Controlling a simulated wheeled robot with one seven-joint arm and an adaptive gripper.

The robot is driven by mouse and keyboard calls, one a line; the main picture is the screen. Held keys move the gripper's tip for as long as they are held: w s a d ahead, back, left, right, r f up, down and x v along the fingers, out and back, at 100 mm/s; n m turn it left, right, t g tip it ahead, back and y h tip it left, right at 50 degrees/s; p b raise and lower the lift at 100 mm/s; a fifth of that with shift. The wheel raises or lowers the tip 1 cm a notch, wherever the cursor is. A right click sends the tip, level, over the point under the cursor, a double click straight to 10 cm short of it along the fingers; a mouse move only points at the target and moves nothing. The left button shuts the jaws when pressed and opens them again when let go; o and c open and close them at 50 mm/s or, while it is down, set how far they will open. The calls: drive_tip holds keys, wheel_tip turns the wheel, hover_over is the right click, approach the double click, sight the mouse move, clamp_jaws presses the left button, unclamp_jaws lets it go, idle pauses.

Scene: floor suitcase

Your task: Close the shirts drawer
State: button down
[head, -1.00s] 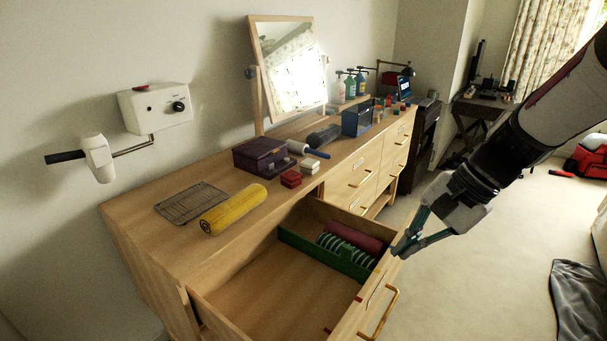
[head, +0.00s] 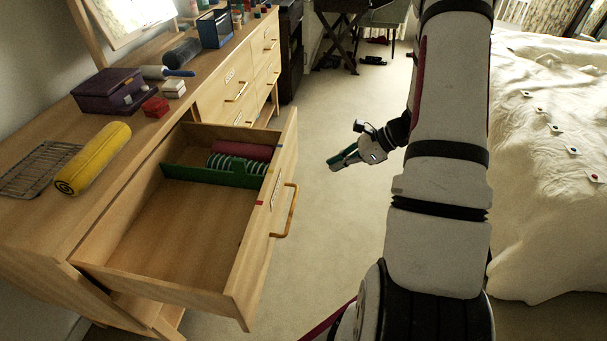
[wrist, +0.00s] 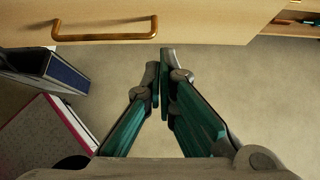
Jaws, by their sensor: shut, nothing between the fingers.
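A wide wooden drawer stands pulled out of the dresser, its front panel (head: 262,235) facing right with a wooden handle (head: 288,210). Its label is too small to read, so I cannot confirm it is the shirts drawer. Inside, a green divider (head: 205,176) stands before a dark red roll (head: 243,150) and green-and-white striped items; the near part is empty. My gripper (head: 334,163) is shut and empty, in front of the dresser, right of the drawer and apart from it. In the wrist view, the closed fingertips (wrist: 164,62) are just below a wooden drawer front with a handle (wrist: 108,37).
The dresser top (head: 130,165) holds a yellow roll (head: 94,157), a wire rack and a purple box (head: 110,91). A bed (head: 550,170) stands at the right. Carpet (head: 320,90) is clear between. The wrist view shows a blue binder (wrist: 62,72) and a pinkish box (wrist: 45,140) below.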

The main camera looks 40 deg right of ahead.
sight(177, 166)
drive_tip(key=shift+w+a+r+b+x, duration=0.1)
drive_tip(key=shift+w+a+r+x, duration=0.2)
drive_tip(key=shift+x, duration=1.85)
drive_tip(key=shift+w+a+r+b+x, duration=0.15)
drive_tip(key=shift+r+x, duration=0.2)
drive_tip(key=shift+x, duration=1.8)
drive_tip(key=shift+w+a+r+b+x, duration=0.1)
drive_tip(key=shift+w+a+r+x, duration=0.2)
drive_tip(key=shift+x, duration=1.8)
drive_tip(key=w+a+b, duration=0.3)
drive_tip(key=w+a, duration=0.9)
drive_tip(key=w+a+b, duration=0.4)
drive_tip(key=w+a, duration=0.9)
drive_tip(key=shift+w+a, duration=0.25)
drive_tip(key=shift+a, duration=0.1)
drive_tip(key=shift+w+a+r, duration=0.15)
drive_tip(key=shift+a, duration=0.05)
drive_tip(key=shift+a, duration=0.1)
